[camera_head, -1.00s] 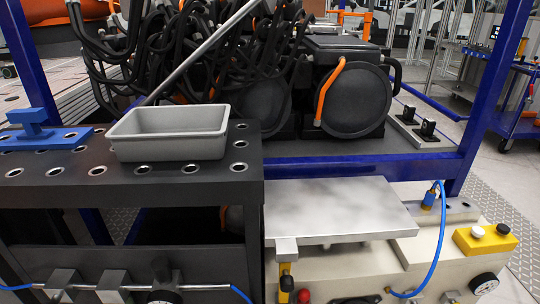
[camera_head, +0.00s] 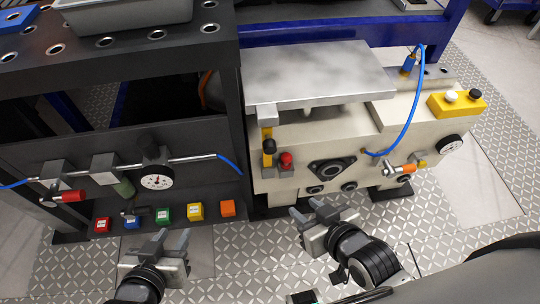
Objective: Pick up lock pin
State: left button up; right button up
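I cannot tell for certain which part is the lock pin. A small red-capped knob (camera_head: 286,160) and a black-capped knob (camera_head: 269,147) sit side by side on the front left of the beige machine (camera_head: 400,125), below its grey metal plate (camera_head: 320,74). My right gripper (camera_head: 304,212) is in front of and below the machine, its fingers apart and empty. My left gripper (camera_head: 166,240) is lower left, in front of the dark bench, its fingers apart and empty. Neither gripper touches the machine or bench.
The dark bench (camera_head: 110,65) carries a grey bin (camera_head: 125,14) and a blue piece (camera_head: 18,18). Its front has a gauge (camera_head: 155,178), a pipe and several coloured buttons. A blue hose (camera_head: 409,125) loops over the machine beside a yellow button box (camera_head: 456,104). Patterned floor is free at right.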

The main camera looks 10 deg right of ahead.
aim_at(286, 158)
jog(key=u, duration=3)
jog(key=k, duration=1.05)
jog(key=z, duration=1.5)
